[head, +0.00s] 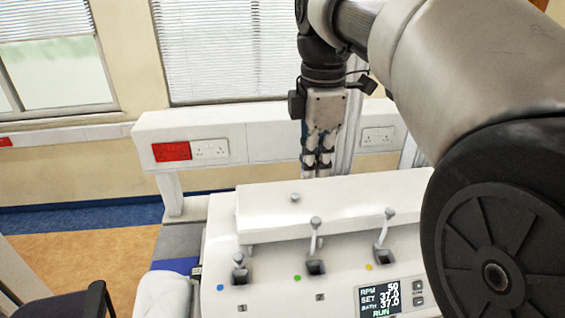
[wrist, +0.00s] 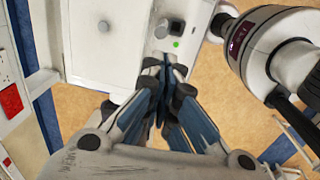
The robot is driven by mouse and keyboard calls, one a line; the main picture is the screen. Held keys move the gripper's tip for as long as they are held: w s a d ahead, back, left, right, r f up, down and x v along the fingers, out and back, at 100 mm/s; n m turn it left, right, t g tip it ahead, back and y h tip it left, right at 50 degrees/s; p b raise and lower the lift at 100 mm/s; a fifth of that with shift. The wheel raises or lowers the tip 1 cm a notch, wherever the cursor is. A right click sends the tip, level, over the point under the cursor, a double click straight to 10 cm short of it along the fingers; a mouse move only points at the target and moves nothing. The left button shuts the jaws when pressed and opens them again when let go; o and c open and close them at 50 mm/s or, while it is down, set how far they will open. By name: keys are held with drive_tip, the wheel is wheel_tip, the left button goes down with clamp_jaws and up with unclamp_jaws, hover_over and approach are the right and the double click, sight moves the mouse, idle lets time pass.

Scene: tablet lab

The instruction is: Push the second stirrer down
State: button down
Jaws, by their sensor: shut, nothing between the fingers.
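The white tablet machine (head: 340,285) has three stirrers in a row. The second stirrer (head: 316,235), by a green dot, stands up out of its dark slot with its knob raised. The first stirrer (head: 239,263), by a blue dot, sits low in its slot. The third stirrer (head: 385,230), by a yellow dot, is raised. My gripper (head: 318,172) points down behind the machine's raised back part, shut and empty. In the wrist view my closed fingertips (wrist: 165,62) are close to the green dot and a stirrer knob (wrist: 162,28), apparently the second one.
A small round knob (head: 295,197) stands on the raised white cover (head: 265,215). A wall trunking with sockets (head: 210,149) and a red plate (head: 172,152) runs behind. The display (head: 378,299) reads RUN. A dark chair (head: 92,303) is at lower left.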

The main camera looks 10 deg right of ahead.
wheel_tip(320, 180, down, 12)
drive_tip(key=b, duration=0.1)
drive_tip(key=shift+w, duration=0.45)
drive_tip(key=shift+d+f, duration=0.1)
